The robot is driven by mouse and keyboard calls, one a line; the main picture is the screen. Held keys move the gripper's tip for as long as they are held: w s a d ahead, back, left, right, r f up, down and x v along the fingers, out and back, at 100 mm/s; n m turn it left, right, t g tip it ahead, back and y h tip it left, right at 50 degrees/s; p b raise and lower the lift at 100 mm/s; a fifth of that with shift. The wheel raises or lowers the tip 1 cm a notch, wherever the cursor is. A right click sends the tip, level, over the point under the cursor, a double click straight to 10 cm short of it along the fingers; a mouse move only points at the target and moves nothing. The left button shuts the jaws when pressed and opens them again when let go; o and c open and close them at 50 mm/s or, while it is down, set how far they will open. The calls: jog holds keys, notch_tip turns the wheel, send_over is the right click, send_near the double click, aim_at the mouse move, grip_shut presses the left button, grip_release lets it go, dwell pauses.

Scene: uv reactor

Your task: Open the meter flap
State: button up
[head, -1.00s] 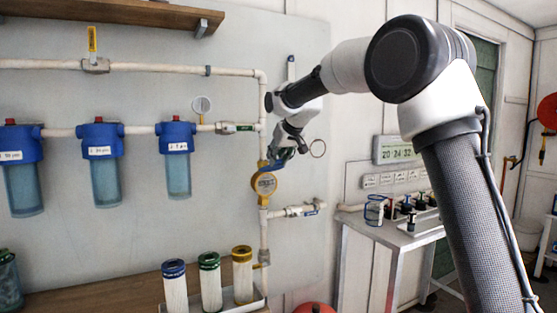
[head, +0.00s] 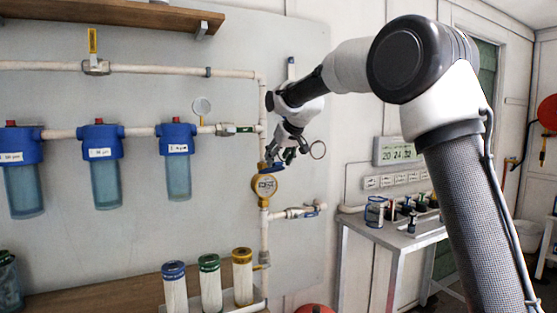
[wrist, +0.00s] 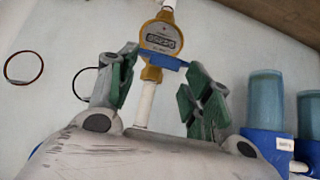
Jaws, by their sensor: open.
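The yellow water meter (head: 265,186) sits on the vertical pipe in the head view, its number dial uncovered. Its blue flap (head: 270,165) stands up at the top of the meter, clear of the dial. In the wrist view, which is upside down, the meter (wrist: 160,38) is at the top and the flap (wrist: 163,60) shows nearly edge-on below the dial. My gripper (wrist: 160,76) is open, its green-padded fingers on either side of the flap. In the head view my gripper (head: 285,154) is just above and right of the meter. Contact with the flap cannot be told.
Blue filter housings (head: 176,160) hang left of the meter. A side valve (head: 303,211) sticks out below right. Filter cartridges (head: 210,285) stand below. A metal ring (head: 317,149) is beside my gripper. A bench (head: 400,235) stands at right.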

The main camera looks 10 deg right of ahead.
jog(key=v, duration=1.1)
jog(key=shift+s+r, duration=0.1)
jog(key=s+d+f+g+h, duration=0.1)
jog(key=s+d+f+g, duration=0.2)
jog(key=s+f, duration=0.55)
jog(key=s+d+f+m, duration=0.1)
jog(key=s+d+f, duration=0.3)
jog(key=s, duration=0.7)
jog(key=s+d+f+m+h, duration=0.1)
jog(key=s+d+f, duration=0.3)
jog(key=s+d, duration=0.4)
jog(key=s+d+f+m+g, duration=0.1)
jog(key=s+d+f, duration=0.3)
jog(key=s, duration=1)
jog(key=shift+d+f+m+h, duration=0.2)
jog(key=shift+d+m+h, duration=0.15)
jog(key=shift+d, duration=0.65)
